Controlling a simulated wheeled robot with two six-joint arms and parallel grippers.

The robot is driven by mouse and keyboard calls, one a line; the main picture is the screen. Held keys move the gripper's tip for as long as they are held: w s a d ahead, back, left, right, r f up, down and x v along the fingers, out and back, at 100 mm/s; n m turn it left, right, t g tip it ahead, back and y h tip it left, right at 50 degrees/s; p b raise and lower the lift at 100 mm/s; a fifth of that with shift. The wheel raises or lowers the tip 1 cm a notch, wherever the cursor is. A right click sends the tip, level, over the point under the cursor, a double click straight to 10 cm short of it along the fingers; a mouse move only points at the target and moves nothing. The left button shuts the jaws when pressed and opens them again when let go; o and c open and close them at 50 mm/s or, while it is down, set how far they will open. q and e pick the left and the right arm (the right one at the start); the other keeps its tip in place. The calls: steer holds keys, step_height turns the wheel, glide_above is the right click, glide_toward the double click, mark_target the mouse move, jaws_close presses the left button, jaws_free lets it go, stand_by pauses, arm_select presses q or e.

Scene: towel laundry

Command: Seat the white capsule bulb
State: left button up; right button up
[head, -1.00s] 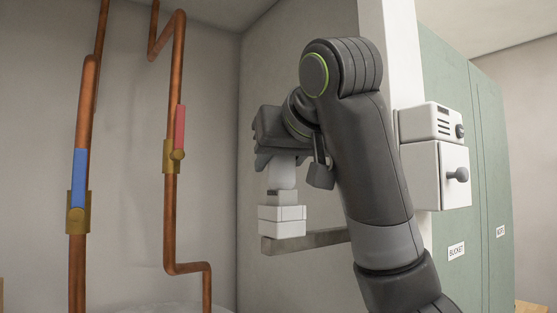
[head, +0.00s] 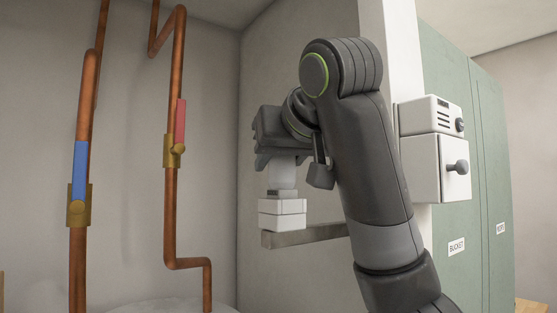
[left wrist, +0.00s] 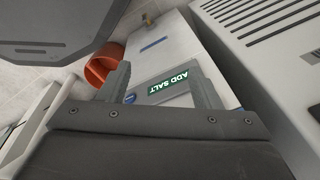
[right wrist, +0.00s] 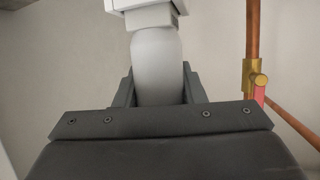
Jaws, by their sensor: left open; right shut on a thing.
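The white capsule bulb (head: 283,174) hangs upright in my right gripper (head: 284,160), which is shut on it. In the right wrist view the bulb (right wrist: 157,65) stands between the two fingers (right wrist: 158,82). Its grey base (head: 282,193) meets the top of a white block-like holder (head: 282,214); how deep it sits inside is hidden. My left gripper (left wrist: 160,72) shows only in the left wrist view, open and empty.
The holder rests on a grey bracket (head: 305,236). Copper pipes with a blue valve handle (head: 80,168) and a red one (head: 181,122) stand left. A white box (head: 440,165) is on the right. An "ADD SALT" label (left wrist: 175,82) lies beyond my left fingers.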

steer(key=o, duration=1.1)
steer(key=shift+c, duration=0.2)
steer(key=shift+s+d+b, duration=0.15)
steer(key=shift+s+b, duration=0.1)
steer(key=shift+b, duration=0.35)
steer(key=b+v, duration=1.2)
steer(key=v, duration=0.5)
steer(key=shift+b, duration=0.3)
steer(key=shift+w, duration=0.1)
